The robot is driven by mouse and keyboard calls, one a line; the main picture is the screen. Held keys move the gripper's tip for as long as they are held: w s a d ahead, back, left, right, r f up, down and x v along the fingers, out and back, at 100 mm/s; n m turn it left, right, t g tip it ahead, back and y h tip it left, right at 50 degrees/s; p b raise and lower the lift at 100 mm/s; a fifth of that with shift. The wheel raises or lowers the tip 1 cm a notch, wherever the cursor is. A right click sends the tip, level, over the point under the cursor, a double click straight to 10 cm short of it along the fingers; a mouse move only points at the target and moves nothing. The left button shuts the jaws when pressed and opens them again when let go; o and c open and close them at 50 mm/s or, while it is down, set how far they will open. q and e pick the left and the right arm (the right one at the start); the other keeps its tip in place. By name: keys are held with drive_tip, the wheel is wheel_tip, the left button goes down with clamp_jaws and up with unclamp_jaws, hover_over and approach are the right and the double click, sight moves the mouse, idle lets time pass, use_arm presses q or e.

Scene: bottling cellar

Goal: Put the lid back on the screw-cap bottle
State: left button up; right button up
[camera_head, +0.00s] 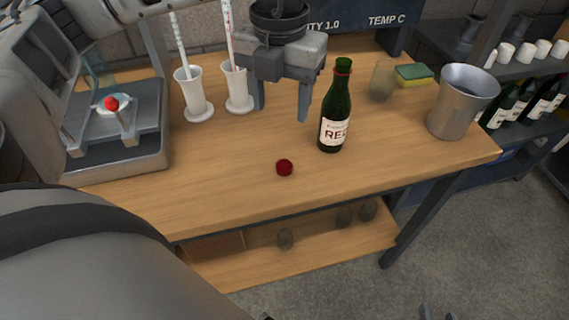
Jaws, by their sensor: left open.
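The green wine bottle (335,110) with a white label and a red band at its neck stands upright on the wooden bench. A small dark red cap (285,168) lies on the bench in front of the bottle and to its left. My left gripper (281,104) points down behind the cap and to the left of the bottle. Its fingers are apart with nothing between them. Two dark tips at the bottom right edge look like my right gripper (438,312); the rest is cut off.
White cylinders with tall tubes (194,105) stand left of my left gripper. A scale-like device (145,150) is further left. A metal bucket (440,120), a sponge (414,82) and a small glass (382,82) stand right of the bottle. The bench front is clear.

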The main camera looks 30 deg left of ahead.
use_arm(q)
hover_over(284, 165)
drive_tip(key=f, duration=0.8)
drive_tip(key=shift+s+a+f, duration=0.1)
drive_tip(key=shift+s+f, duration=0.05)
drive_tip(key=shift+s, duration=0.15)
drive_tip(key=shift+f, duration=0.5)
drive_tip(key=shift+w+f, duration=0.15)
drive_tip(key=shift+f, duration=1.15)
drive_tip(key=shift+w+f, duration=0.15)
drive_tip(key=shift+f, duration=1.15)
drive_tip(key=c, duration=1)
